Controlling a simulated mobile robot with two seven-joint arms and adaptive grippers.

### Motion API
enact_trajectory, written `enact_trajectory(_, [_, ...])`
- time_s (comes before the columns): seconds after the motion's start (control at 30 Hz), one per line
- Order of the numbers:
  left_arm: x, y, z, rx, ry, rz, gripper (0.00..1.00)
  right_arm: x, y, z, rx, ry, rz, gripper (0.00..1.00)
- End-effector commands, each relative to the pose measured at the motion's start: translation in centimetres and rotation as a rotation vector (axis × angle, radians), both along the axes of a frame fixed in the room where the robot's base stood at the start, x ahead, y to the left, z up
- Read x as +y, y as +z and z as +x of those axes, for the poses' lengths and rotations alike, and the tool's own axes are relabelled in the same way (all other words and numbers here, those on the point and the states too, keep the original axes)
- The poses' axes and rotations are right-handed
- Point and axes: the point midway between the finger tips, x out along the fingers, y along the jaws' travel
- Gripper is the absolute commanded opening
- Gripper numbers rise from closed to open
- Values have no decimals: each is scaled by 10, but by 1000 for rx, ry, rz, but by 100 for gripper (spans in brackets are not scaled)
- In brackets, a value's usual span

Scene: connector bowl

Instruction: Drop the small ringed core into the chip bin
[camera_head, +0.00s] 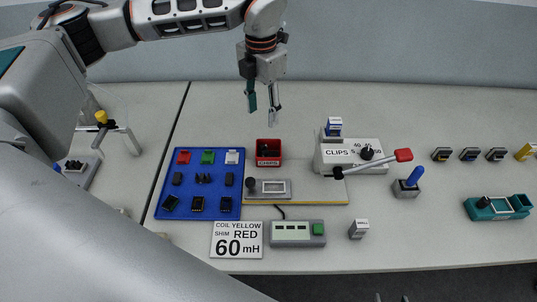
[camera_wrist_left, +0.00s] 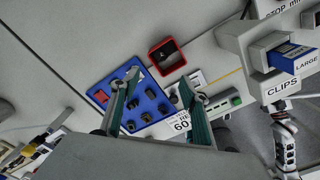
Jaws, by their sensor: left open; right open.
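The blue tray (camera_head: 151,209) holds coloured connectors and several dark parts; I cannot tell which, if any, is the small ringed core. My left gripper (camera_head: 262,106) is open and empty, pointing down above the table behind the red box. Its teal fingers (camera_wrist_left: 158,103) stand apart in the wrist view. My right gripper (camera_head: 391,298) shows only its fingertips at the bottom edge.
A grey device labelled CLIPS (camera_head: 340,168) with a red-ended lever stands right of the red box. A grey fixture (camera_head: 275,187) and a meter (camera_head: 291,240) lie in front. A sign reads 60 mH (camera_head: 237,240). A teal holder (camera_head: 500,214) sits far right.

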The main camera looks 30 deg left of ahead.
Motion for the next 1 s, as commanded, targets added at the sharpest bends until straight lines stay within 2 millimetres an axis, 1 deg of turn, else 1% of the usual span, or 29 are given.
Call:
enact_trajectory(0.03, [0, 13, 1, -5, 0, 0, 45, 0, 0, 0, 0, 1, -1, 42])
enact_trajectory(0.2, [0, 45, 1, -4, 0, 0, 45, 0, 0, 0, -1, 1, -1, 42])
enact_trajectory(0.3, [0, 59, 1, -3, -1, 1, 45, 0, 0, 0, -1, 2, 0, 42])
enact_trajectory(0.4, [0, 67, 0, -1, -1, 1, 45, 0, 0, 0, -1, 2, -1, 42])
enact_trajectory(0.57, [0, 72, 0, 1, 0, 0, 45, 0, 0, 0, -1, 2, -1, 42])
enact_trajectory(1.0, [0, 72, 0, 1, -1, 0, 45, 0, 1, 1, -2, 1, -1, 42])
